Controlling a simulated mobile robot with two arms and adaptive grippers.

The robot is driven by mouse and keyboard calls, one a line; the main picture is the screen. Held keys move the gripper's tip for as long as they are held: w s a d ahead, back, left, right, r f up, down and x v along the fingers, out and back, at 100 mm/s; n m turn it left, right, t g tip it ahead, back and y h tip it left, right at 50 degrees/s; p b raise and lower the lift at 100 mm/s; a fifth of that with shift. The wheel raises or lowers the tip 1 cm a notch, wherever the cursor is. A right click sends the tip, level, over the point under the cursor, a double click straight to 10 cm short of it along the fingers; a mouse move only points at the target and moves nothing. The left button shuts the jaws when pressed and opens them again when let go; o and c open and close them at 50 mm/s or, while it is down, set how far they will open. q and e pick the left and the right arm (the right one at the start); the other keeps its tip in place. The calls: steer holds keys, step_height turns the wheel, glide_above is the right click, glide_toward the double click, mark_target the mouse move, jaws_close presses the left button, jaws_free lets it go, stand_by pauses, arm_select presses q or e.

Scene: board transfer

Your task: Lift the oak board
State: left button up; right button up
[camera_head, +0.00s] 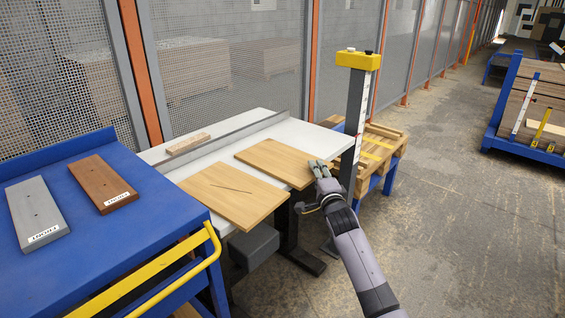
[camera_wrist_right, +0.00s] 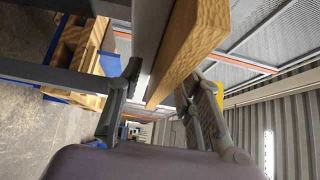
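Two light-brown wooden boards lie flat on a white-topped table in the head view. The nearer board (camera_head: 235,193) has a thin dark line across it. The farther board (camera_head: 275,161) is plain; which one is the oak board I cannot tell by a label. My right gripper (camera_head: 318,168) is at the right end of the farther board. In the right wrist view the board's edge (camera_wrist_right: 190,50) reaches between the spread fingers of my right gripper (camera_wrist_right: 162,98), with a gap beside the left finger. My left gripper is not in view.
A blue bench (camera_head: 120,245) on the left holds a grey board (camera_head: 37,211) and a red-brown board (camera_head: 103,183), both labelled. A small wood block (camera_head: 188,144) lies behind the table's grey rail. A post with a yellow top (camera_head: 357,61) stands close to my right gripper.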

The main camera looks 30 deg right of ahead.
jaws_close()
stand_by(0.4)
steer(key=shift+r, duration=0.1)
steer(key=shift+r, duration=0.1)
